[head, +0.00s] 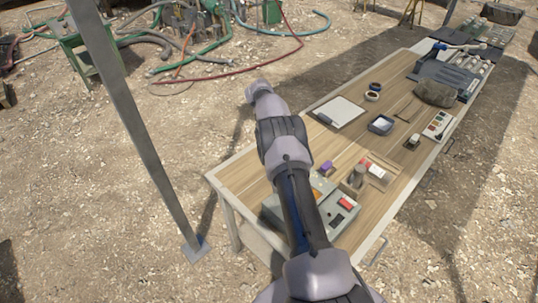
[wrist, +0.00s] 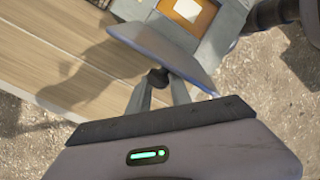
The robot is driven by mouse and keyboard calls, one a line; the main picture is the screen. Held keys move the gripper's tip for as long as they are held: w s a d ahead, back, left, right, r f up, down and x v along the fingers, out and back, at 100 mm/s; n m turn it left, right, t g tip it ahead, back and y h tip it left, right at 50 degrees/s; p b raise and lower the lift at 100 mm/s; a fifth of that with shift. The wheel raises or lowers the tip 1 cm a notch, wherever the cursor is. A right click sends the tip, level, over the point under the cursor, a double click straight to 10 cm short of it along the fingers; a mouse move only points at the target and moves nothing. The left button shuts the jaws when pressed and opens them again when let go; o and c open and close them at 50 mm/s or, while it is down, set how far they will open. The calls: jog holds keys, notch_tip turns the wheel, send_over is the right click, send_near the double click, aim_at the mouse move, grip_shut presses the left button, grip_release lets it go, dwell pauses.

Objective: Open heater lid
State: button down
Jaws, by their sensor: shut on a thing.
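In the wrist view my gripper (wrist: 160,92) is shut on the dark round knob (wrist: 158,77) of a grey lid (wrist: 160,50). The lid is a flat plate that looks tilted up at the near side of the grey heater box (wrist: 228,22). Behind the lid, part of an orange-brown interior with a white piece shows. Whether the lid still touches the box on a hinge, I cannot tell. In the head view a grey box (head: 271,208) at the near end of the table is partly hidden behind my arm. My gripper is hidden there.
A metal post (head: 140,130) stands left of the table. Hoses lie on the ground beyond.

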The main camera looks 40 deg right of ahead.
jog(key=shift+d+f, duration=0.1)
jog(key=shift+d, duration=0.05)
dwell(0.3)
jog(key=c, duration=1.4)
grip_release()
jog(key=shift+w, duration=0.1)
jog(key=shift+c, duration=0.2)
jog(key=o, duration=0.3)
jog(key=shift+w+d+f, duration=0.2)
jog(key=shift+w+f, duration=0.05)
jog(key=shift+f, duration=0.05)
jog(key=shift+o, duration=0.2)
jog(key=p+v, duration=0.1)
jog(key=v, duration=0.6)
jog(key=shift+r+p, duration=0.35)
jog(key=shift+p, duration=0.05)
jog(key=shift+a, duration=0.1)
